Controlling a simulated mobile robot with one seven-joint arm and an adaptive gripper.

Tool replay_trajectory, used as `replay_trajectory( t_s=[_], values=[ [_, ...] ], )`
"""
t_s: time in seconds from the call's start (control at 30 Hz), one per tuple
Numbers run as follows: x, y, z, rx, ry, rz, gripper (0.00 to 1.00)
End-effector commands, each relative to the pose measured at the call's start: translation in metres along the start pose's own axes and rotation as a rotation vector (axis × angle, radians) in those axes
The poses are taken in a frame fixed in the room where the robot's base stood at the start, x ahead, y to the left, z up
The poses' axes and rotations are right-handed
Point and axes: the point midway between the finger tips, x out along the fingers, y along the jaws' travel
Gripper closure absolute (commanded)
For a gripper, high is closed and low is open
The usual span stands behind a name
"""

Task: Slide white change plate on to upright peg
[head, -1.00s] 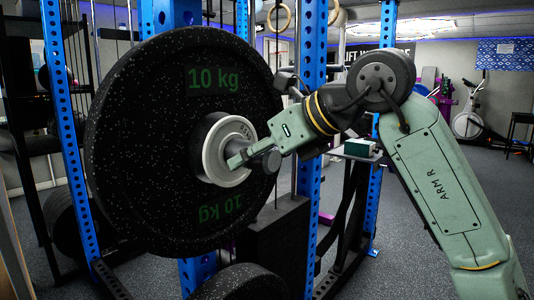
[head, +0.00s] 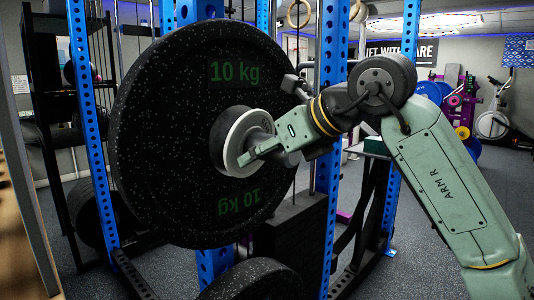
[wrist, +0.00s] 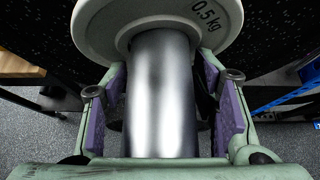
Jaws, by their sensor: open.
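The white change plate (head: 232,165), marked 0.5 kg in the wrist view (wrist: 110,15), is around the metal peg (wrist: 160,95), in front of the black 10 kg plate (head: 165,130). The change plate stands upright; whether it touches the black plate I cannot tell. The peg also shows in the head view (head: 260,140), pointing toward my arm. My gripper (head: 255,155) is at the peg, close to the front of the change plate. In the wrist view my gripper (wrist: 162,80) is open, with one purple-padded finger on each side of the bare peg and gaps beside it.
Blue rack uprights (head: 330,130) stand behind and right of the black plate, and another blue upright (head: 88,120) stands at left. A black plate (head: 255,282) lies lower in front. A black shelf rack (head: 45,110) stands at far left. Open floor shows at right.

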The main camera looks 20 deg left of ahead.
Motion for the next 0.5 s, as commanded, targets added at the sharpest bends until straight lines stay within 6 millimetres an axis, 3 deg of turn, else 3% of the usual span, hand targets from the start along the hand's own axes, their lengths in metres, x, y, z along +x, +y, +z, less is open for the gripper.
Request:
replay_trajectory(
  t_s=[0.27,0.5],
  values=[
    [0.008,0.000,0.005,0.000,-0.001,0.001,0.47],
    [-0.010,-0.001,0.005,0.001,-0.002,-0.002,0.47]
  ],
)
